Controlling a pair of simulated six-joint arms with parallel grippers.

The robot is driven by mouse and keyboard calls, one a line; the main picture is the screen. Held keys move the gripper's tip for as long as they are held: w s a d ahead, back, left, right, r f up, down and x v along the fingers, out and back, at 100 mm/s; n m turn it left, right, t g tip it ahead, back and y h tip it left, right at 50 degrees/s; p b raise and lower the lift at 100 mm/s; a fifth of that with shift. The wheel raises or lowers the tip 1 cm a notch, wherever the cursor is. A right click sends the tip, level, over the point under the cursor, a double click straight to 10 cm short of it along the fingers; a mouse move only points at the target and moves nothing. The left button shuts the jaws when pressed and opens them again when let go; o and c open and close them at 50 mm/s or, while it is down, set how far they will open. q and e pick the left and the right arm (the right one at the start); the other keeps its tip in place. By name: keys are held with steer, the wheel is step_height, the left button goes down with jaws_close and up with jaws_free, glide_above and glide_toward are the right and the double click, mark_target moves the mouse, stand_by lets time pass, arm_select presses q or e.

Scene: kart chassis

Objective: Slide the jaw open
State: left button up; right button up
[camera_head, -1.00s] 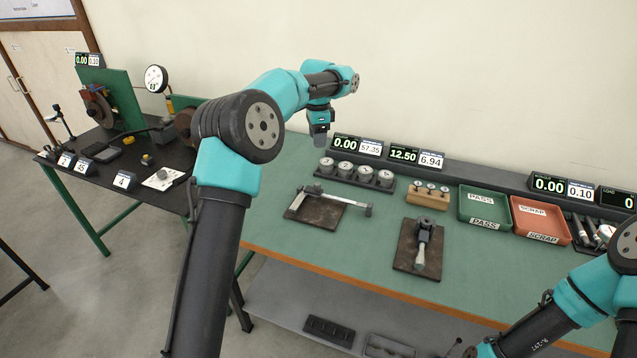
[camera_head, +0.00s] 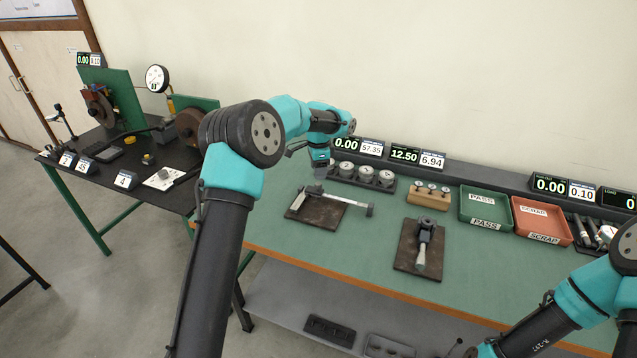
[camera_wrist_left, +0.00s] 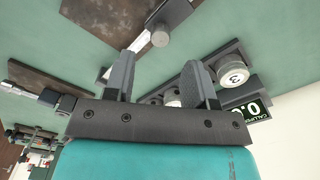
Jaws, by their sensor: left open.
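A grey caliper (camera_head: 345,200) lies on a dark brown plate (camera_head: 318,213) on the green bench, its beam running left to right. Its beam and jaw block (camera_wrist_left: 168,18) also show at the top of the left wrist view, partly cut off by the frame edge. My left gripper (camera_head: 320,175) is above and behind the left end of the caliper, apart from it. In the left wrist view the left gripper (camera_wrist_left: 160,85) has its two fingers spread, with nothing gripped. My right arm shows at the lower right, but its gripper is out of frame.
A rack of numbered round masses (camera_head: 364,174) stands close behind the caliper. A second dark plate with a clamped gauge (camera_head: 421,245) lies to the right.

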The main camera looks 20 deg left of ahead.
mark_target(318, 184)
arm_select(q)
step_height(318, 184, down, 6)
steer(key=shift+r, duration=0.15)
steer(key=shift+c, duration=0.2)
jaws_close()
stand_by(0.4)
